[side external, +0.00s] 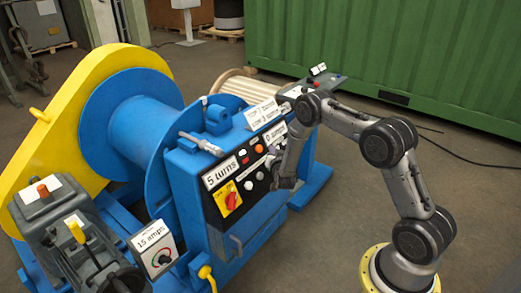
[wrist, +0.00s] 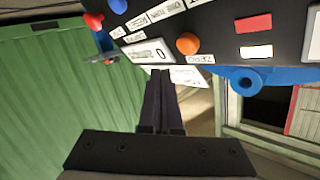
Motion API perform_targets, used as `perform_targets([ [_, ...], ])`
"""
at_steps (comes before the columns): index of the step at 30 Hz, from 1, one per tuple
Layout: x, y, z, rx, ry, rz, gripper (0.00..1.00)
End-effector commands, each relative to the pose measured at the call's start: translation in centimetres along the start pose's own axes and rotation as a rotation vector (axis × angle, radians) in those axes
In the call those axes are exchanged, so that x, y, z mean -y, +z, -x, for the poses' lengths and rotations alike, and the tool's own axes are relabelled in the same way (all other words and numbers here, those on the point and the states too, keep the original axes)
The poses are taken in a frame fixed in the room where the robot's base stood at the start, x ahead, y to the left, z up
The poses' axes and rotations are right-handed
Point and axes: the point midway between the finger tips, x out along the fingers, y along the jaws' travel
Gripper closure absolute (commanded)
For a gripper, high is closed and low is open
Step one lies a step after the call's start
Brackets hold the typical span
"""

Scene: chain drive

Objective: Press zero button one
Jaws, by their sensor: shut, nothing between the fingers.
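The black control panel (side external: 232,187) is on the front of the blue cabinet (side external: 188,194). In the wrist view an orange round button (wrist: 187,43) sits on the panel beside a white label (wrist: 200,59) that seems to read ZERO. An orange button (side external: 258,149) also shows in the side external view; I cannot tell whether it is the same one. My gripper (wrist: 160,72) is shut and empty, its fingertips near the panel, below and left of the orange button in the wrist view. In the side external view my gripper (side external: 280,180) is at the panel's right part; its contact is hidden.
A red button (wrist: 93,20) and a blue button (wrist: 118,6) are on the panel at the wrist view's upper left. A red switch on a yellow plate (side external: 229,199) is under the "5 turns" sign (side external: 221,172). A green container (side external: 400,45) stands behind.

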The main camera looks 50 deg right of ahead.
Motion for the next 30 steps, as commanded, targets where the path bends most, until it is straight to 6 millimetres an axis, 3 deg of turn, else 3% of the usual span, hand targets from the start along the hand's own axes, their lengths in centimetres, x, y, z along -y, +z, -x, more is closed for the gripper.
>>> perform_targets([
  [9, 1.4, 1.4, -1.9, -0.001, 0.000, -0.001, 1.00],
  [30, 1.5, 1.5, -2.1, 0.000, 0.000, -0.001, 1.00],
])
